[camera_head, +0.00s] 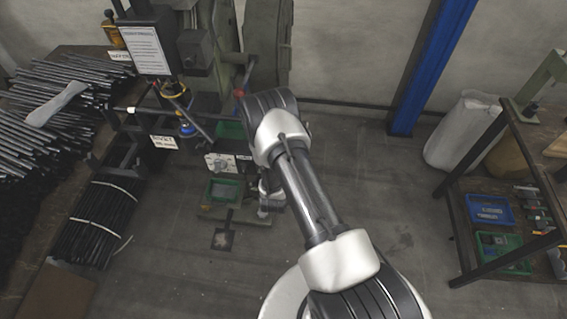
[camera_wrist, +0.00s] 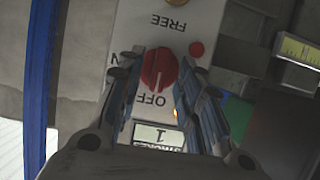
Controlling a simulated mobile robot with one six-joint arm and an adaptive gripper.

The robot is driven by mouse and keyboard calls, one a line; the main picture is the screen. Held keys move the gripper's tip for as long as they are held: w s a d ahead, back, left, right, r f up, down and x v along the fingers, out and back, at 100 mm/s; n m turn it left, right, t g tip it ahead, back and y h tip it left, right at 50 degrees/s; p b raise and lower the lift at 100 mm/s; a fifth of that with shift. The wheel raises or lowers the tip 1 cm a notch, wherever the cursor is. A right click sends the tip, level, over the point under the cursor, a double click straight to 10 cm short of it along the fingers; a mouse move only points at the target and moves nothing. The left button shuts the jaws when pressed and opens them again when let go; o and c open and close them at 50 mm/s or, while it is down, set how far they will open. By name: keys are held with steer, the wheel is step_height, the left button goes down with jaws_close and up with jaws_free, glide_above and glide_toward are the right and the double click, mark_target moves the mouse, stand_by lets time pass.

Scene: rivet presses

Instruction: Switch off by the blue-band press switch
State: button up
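In the wrist view a red rotary knob (camera_wrist: 159,68) sits on a pale switch panel (camera_wrist: 150,20). The labels read upside down: FREE above the knob, OFF below it, and a partly hidden one at left. A pale line on the knob points down towards OFF. My gripper (camera_wrist: 157,64) has its fingers apart, one on each side of the knob; I cannot tell whether they touch it. A strokes display (camera_wrist: 158,138) shows 1. In the head view the press (camera_head: 197,50) stands behind my arm, with a blue part (camera_head: 188,130); my gripper (camera_head: 271,198) is small there.
A red round button or lamp (camera_wrist: 196,48) is beside the knob. In the head view a rod-laden bench (camera_head: 120,140) is at left, a blue column (camera_head: 430,65) behind, and a shelf with a blue bin (camera_head: 490,209) at right. Open floor (camera_head: 170,270) lies in front.

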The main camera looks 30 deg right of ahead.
steer(key=v, duration=1.1)
steer(key=shift+a, duration=0.1)
